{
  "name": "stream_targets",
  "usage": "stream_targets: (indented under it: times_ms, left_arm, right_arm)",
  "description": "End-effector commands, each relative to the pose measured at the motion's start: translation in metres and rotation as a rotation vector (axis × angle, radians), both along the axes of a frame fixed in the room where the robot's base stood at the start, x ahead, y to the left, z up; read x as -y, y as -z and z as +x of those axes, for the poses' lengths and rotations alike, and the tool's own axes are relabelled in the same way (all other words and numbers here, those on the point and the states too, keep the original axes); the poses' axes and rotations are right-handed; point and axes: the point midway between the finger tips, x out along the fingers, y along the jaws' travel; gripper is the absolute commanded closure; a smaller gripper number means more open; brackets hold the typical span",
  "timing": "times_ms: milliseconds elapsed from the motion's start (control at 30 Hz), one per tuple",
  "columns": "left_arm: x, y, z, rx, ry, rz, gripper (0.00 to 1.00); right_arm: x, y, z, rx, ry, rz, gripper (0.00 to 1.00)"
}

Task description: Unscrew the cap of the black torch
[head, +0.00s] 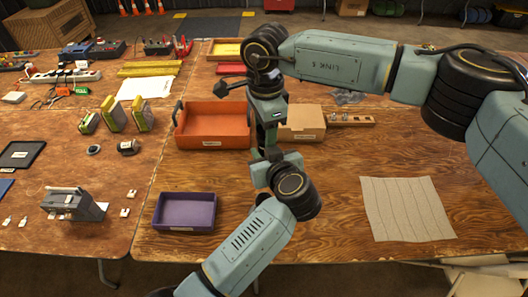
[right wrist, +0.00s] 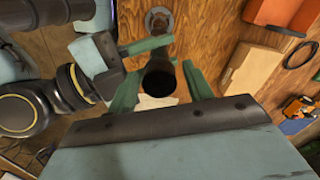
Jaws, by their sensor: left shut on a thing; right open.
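The black torch (right wrist: 160,80) stands roughly upright in the right wrist view, its round dark end facing the camera. My left gripper (right wrist: 147,46) is shut on it from the left, farther down its body. My right gripper (right wrist: 160,88) is open, with one green finger on each side of the torch's near end; gaps show between. I cannot tell the cap from the body. In the head view my right gripper (head: 267,138) points down above my left gripper (head: 266,155), and the torch is mostly hidden between them.
An orange tray (head: 212,141) is left of the grippers, a cardboard box (head: 303,136) right of them. A purple tray (head: 186,227) lies nearer. A grey cloth (head: 407,179) lies at right. A round grey object (right wrist: 158,20) shows beyond the torch. Bare wood lies around the cloth.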

Motion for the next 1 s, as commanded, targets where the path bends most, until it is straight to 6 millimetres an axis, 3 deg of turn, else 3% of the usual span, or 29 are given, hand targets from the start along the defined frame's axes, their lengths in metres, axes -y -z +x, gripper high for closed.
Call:
stream_targets:
  times_ms: [300, 733, 1000]
  left_arm:
    - [0.0005, -0.0006, 0.0003, 0.001, 0.001, 0.0, 1.0]
    - [0.0006, -0.0008, 0.0004, 0.001, 0.002, 0.0, 1.0]
    - [0.0005, -0.0007, 0.0003, 0.001, 0.002, 0.0, 1.0]
  right_arm:
    - [-0.0036, 0.0, -0.0021, -0.004, 0.357, 0.0, 0.49]
    - [-0.0039, 0.0, -0.0024, -0.005, 0.424, 0.0, 0.49]
    - [-0.0026, -0.0001, -0.0015, -0.006, 0.762, -0.002, 0.49]
